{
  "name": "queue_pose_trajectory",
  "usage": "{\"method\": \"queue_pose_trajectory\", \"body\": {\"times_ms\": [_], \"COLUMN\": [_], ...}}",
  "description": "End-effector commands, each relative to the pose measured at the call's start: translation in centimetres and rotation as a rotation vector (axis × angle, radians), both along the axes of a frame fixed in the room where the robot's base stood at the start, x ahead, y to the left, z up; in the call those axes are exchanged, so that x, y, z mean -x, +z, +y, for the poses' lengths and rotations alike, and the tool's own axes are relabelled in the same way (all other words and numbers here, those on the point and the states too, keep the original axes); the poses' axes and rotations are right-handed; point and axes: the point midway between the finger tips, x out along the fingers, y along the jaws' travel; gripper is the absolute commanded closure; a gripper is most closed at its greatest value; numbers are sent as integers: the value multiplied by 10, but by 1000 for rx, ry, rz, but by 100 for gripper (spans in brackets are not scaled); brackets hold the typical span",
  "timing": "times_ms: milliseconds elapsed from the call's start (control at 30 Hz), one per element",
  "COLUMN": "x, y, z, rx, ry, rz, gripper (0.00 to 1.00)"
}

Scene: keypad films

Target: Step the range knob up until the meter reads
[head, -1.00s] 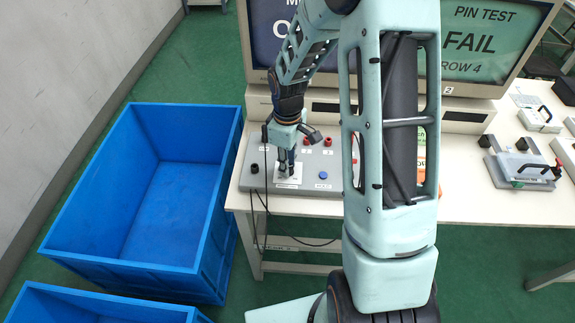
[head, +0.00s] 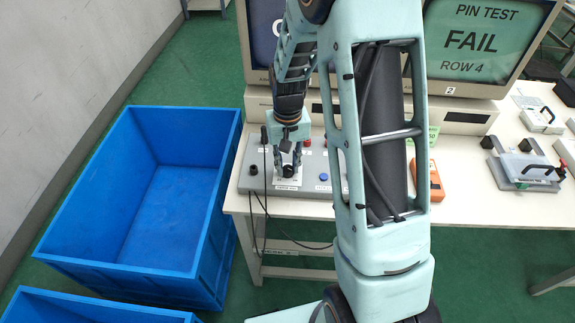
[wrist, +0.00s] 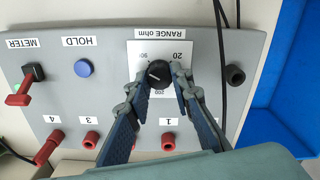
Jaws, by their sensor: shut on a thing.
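The range knob (wrist: 159,73) is black and round, with a pale mark whose direction I cannot read surely. It sits on a white dial plate (wrist: 144,52) labelled RANGE ohm, upside down in the wrist view. My gripper (wrist: 161,84) is shut on the knob, one finger on each side; it also shows in the head view (head: 288,172), pointing down at the grey panel (head: 255,170). The left screen (head: 262,35) is mostly hidden by my arm, so its reading cannot be made out.
The panel also carries a blue HOLD button (wrist: 84,68), red sockets (wrist: 91,140) and a red-handled METER switch (wrist: 25,86). The right screen (head: 475,45) shows PIN TEST FAIL ROW 4. A blue crate (head: 150,200) stands left of the table. A cable (wrist: 222,70) runs beside the dial.

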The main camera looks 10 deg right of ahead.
Motion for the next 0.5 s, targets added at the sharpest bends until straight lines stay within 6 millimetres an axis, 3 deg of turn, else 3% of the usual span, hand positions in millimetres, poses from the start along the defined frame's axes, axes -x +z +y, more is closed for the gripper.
{"method": "queue_pose_trajectory", "body": {"times_ms": [500], "x": [0], "y": [0], "z": [0], "rx": [0], "ry": [-264], "rz": [0], "gripper": [100]}}
